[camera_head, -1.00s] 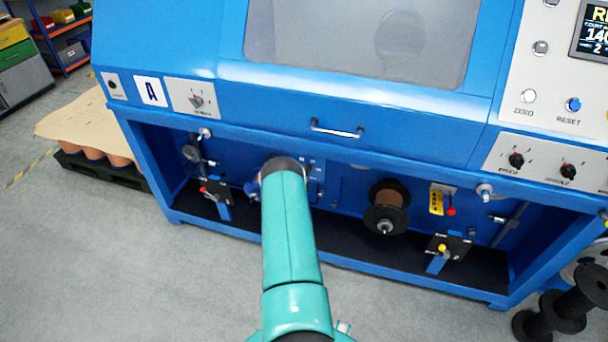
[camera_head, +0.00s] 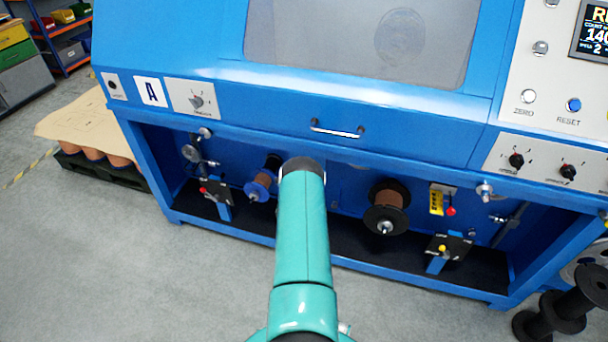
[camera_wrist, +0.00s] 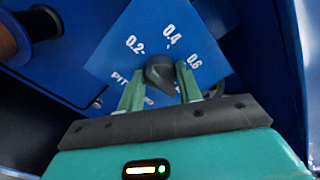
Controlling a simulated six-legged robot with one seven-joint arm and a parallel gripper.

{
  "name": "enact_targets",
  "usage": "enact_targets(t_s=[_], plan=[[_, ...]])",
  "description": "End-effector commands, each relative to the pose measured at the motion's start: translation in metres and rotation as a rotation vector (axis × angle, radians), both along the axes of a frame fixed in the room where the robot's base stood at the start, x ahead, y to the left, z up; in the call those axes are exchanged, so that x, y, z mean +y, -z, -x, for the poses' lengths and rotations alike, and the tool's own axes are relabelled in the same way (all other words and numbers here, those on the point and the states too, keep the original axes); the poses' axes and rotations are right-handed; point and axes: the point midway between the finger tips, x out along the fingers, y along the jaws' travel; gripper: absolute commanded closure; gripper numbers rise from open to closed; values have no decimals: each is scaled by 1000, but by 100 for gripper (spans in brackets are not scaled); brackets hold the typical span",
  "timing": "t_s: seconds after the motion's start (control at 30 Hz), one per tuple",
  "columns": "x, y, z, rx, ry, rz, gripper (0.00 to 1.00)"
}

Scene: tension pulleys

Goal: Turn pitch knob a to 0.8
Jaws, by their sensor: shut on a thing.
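In the wrist view, the pitch knob (camera_wrist: 160,72) is a dark grey pointer knob on a blue dial plate (camera_wrist: 205,35). The plate shows 0.2, 0.4 and 0.6 in white and part of the word PITCH; its lower part is hidden behind my gripper. My gripper (camera_wrist: 160,90) has its two green fingers on either side of the knob, shut on it. The knob's exact pointer reading is hard to tell. In the head view my teal arm (camera_head: 303,230) reaches into the machine's lower bay and hides the knob and the gripper.
The blue machine (camera_head: 400,130) has an overhanging front with a handle (camera_head: 337,130). In the bay, a blue-flanged spool (camera_head: 262,182) sits left of my arm and a copper-coloured spool (camera_head: 387,205) to the right. Black spools (camera_head: 570,300) stand at the lower right. The floor in front is clear.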

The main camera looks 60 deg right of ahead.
Motion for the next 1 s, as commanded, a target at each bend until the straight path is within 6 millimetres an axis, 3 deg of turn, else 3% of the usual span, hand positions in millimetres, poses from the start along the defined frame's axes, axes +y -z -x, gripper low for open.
enact_targets(t_s=[0.47, 0.5, 0.6, 1.0], plan=[[0, 0, 0, -18, 0, -1, 88], [0, 0, 0, -18, 0, -1, 63], [0, 0, 0, -18, 0, -2, 44], [6, 0, 1, -17, -1, -4, 43]])
